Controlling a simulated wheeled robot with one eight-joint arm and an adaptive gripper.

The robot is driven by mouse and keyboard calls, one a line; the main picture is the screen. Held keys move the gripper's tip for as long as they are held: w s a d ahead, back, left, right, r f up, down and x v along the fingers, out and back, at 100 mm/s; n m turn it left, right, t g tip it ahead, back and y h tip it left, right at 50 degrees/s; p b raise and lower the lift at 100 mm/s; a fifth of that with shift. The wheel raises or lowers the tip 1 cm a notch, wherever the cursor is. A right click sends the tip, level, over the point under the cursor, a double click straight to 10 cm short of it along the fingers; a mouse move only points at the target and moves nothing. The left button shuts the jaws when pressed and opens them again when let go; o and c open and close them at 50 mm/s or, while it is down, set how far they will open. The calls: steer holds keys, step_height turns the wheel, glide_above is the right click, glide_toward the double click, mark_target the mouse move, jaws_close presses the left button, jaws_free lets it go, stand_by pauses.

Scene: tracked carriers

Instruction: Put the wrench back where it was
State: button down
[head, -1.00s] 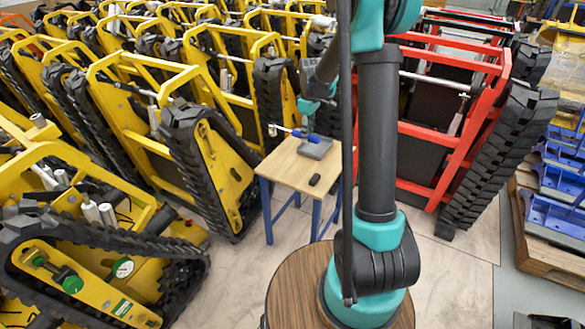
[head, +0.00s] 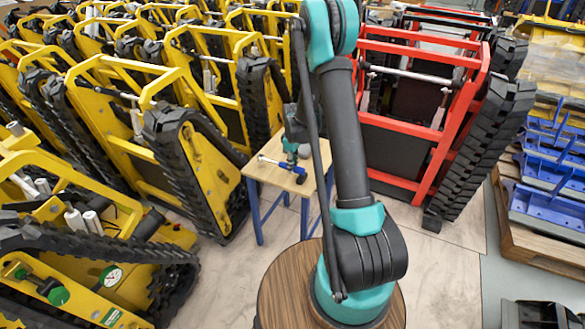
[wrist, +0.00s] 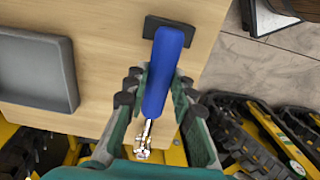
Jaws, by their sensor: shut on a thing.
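The wrench has a blue handle (wrist: 165,75) and a shiny metal head (wrist: 143,140). In the wrist view it lies between the two fingers of my gripper (wrist: 160,108), which is shut on it. The handle's far end overlaps a small dark block (wrist: 168,24) on the wooden table (wrist: 110,35). In the head view the wrench's blue part (head: 288,165) shows over the table (head: 262,172), with its head towards the left edge. The gap between wrench and table is hard to judge. My gripper (head: 290,158) is small and partly hidden by my arm there.
A grey shallow tray (wrist: 70,72) is on the table, left of the wrench in the wrist view, and looks empty. Yellow tracked carriers (head: 195,170) stand close at the left and behind. A red carrier (head: 400,140) stands at the right. Bare floor (head: 445,255) lies front right.

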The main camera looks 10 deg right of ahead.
steer(key=shift+f, duration=0.55)
steer(key=c, duration=1.3)
jaws_free()
step_height(320, 180, up, 12)
steer(key=s+d+r+m+t, duration=0.1)
steer(key=s+d+r+m, duration=0.2)
steer(key=s, duration=0.4)
steer(key=s+m+t, duration=0.1)
steer(key=s+m, duration=0.1)
steer(key=s, duration=0.5)
steer(key=s+r+m+t, duration=0.1)
steer(key=s+m, duration=0.2)
steer(key=s, duration=0.5)
steer(key=s+d+r+m+t, duration=0.1)
steer(key=s+m, duration=0.1)
steer(key=s, duration=0.6)
steer(key=shift+s+m, duration=0.25)
steer(key=shift+m, duration=0.15)
